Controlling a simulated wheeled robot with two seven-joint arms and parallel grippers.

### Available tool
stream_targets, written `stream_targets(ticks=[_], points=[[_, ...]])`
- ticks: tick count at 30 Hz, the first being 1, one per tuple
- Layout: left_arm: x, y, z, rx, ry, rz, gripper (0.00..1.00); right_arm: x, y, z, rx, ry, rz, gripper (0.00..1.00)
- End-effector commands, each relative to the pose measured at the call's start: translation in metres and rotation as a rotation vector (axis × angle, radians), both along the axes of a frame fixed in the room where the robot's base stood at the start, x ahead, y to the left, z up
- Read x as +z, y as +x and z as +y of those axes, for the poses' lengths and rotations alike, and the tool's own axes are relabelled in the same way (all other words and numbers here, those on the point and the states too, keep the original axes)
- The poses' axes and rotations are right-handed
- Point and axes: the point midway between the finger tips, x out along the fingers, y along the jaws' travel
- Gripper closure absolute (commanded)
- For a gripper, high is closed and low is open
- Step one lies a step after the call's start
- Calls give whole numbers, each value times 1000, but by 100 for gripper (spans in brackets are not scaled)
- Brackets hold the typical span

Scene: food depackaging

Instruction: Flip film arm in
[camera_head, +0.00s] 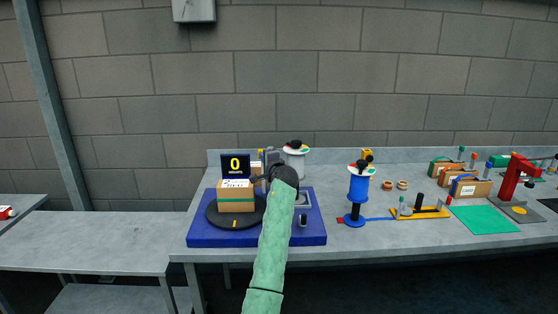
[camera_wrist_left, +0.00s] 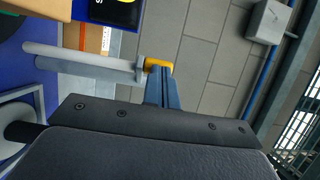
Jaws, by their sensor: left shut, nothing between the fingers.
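A stretch-wrap machine with a blue base (camera_head: 310,236) stands on the bench. Its black turntable (camera_head: 212,222) bears a cardboard box (camera_head: 236,201) with a green band. What looks like the film arm shows in the left wrist view as pale rods (camera_wrist_left: 85,62) with a yellow end piece (camera_wrist_left: 158,65). In the head view my gripper mostly covers that area. My left gripper (camera_head: 276,172) is over the machine, right of the box. In the left wrist view its fingers (camera_wrist_left: 163,90) are shut, empty, close beside the yellow end; contact cannot be told. My right gripper is out of view.
A display reading 0 (camera_head: 235,165) stands behind the box. Further right are a yellow fixture (camera_head: 432,213), green mat (camera_head: 485,219) and red press (camera_head: 512,178).

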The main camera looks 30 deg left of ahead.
Motion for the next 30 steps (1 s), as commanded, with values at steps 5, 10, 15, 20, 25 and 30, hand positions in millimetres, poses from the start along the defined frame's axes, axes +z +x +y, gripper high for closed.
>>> stream_targets(ticks=[5, 10, 15, 20, 25, 30], points=[[0, -3, 11, 2, 2, 1, 100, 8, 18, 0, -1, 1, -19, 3], [0, -4, 16, 1, 1, 1, 100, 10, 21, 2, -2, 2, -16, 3], [0, -4, 19, 1, 1, 1, 100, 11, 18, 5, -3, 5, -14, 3], [0, -5, 19, 1, 1, 1, 100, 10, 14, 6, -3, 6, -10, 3], [0, -4, 19, 1, 1, 1, 100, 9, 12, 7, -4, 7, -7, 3], [0, -5, 19, 1, 1, 1, 100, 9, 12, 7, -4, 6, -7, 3]])
